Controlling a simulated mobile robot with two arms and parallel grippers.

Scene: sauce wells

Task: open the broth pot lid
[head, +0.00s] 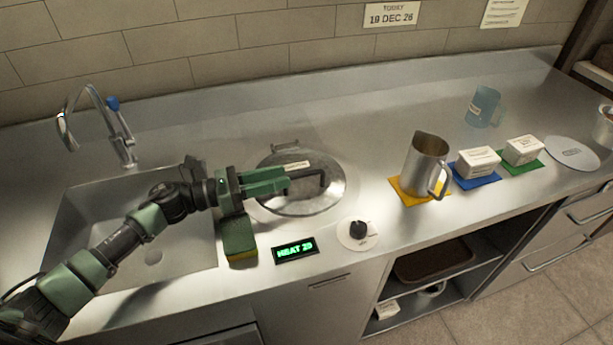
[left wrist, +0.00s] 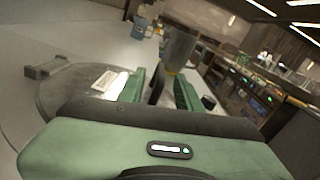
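The broth pot lid (head: 310,205) is a round steel disc, closed flat in the counter, with a white label, a dark handle (head: 323,181) and a hinge (head: 285,147) at its back. My left gripper (head: 303,182) is over the lid at the handle. In the left wrist view the lid (left wrist: 65,95) lies below, and the handle (left wrist: 156,88) stands between the two green fingers of the gripper (left wrist: 160,86). The fingers are apart, with a visible gap on each side of the handle. My right gripper is not in view.
A sink (head: 100,225) with a tap (head: 95,125) is at the left. A sponge (head: 239,240), a display reading HEAT (head: 295,250) and a knob (head: 358,231) lie in front of the lid. A steel jug (head: 425,160) stands on a yellow mat to the right.

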